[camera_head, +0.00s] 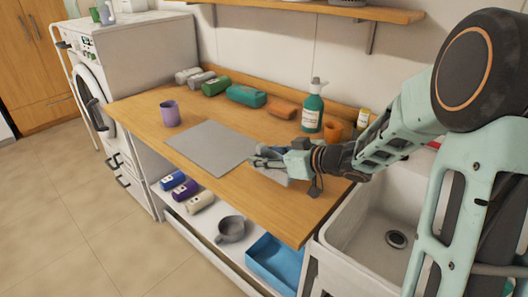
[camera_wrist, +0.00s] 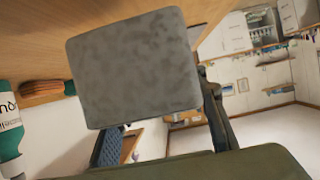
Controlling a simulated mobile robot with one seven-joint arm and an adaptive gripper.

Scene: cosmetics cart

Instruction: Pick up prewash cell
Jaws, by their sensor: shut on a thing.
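My gripper (camera_head: 262,160) is shut on a grey rounded block, taken as the prewash cell (camera_wrist: 133,68), which fills the upper middle of the wrist view. In the head view the block (camera_head: 272,174) shows only in part, as a pale piece under the fingers. My gripper is over the wooden counter, just right of a flat grey mat (camera_head: 208,146). The fingers hide part of the block in the head view, and no label on it can be read. I cannot tell whether the block touches the counter.
A green pump bottle (camera_head: 312,108) and orange cup (camera_head: 333,131) stand behind my gripper. A purple cup (camera_head: 169,113) stands beyond the mat. Several rolls and blocks line the back. A sink (camera_head: 392,205) is at the right; a blue bin (camera_head: 272,262) is below.

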